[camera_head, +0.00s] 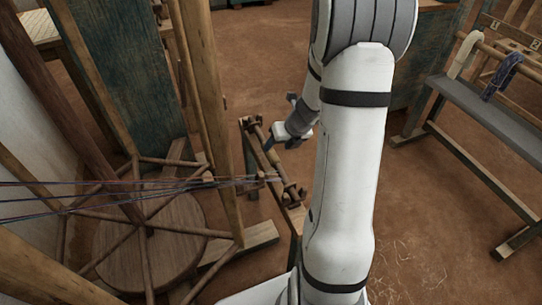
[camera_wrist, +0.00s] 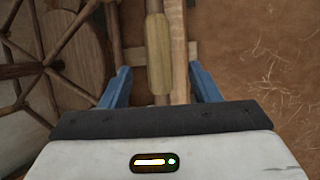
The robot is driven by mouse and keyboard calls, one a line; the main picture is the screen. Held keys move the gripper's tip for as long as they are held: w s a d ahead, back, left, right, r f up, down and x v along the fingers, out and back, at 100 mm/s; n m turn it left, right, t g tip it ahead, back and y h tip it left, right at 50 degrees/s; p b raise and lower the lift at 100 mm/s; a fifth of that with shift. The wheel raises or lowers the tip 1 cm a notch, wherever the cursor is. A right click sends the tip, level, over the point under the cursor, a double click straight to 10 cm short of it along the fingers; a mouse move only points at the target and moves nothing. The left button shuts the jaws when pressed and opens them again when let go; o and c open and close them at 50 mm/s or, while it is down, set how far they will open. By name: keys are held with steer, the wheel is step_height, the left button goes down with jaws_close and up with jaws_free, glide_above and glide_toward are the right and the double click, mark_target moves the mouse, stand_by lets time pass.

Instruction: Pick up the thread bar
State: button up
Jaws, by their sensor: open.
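The thread bar appears to be the round wooden bar (camera_head: 284,177) lying along a narrow wooden stand in the middle of the head view. In the wrist view, its pale thicker section (camera_wrist: 158,55) runs up and down the picture. My gripper (camera_wrist: 158,74) is open, with one blue finger on each side of the bar. In the head view, my gripper (camera_head: 272,146) is close to the bar's far half. I cannot tell how much height separates the fingers from the bar. The gripper body hides the bar's nearer end in the wrist view.
Dark threads (camera_head: 130,186) stretch from the left to the stand (camera_head: 296,219). A spoked wooden wheel (camera_head: 148,232) and upright posts (camera_head: 203,90) crowd the left. A bench (camera_head: 480,108) with hanging skeins (camera_head: 503,73) stands at right. Bare earth floor lies between.

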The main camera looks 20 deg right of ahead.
mark_target(273, 151)
steer(key=b+x, duration=0.2)
steer(key=x, duration=0.3)
steer(key=shift+w+a+f+b, duration=0.1)
steer(key=shift+f+b, duration=0.05)
steer(key=shift+b, duration=0.2)
steer(key=shift+c, duration=0.2)
steer(key=c, duration=1.2)
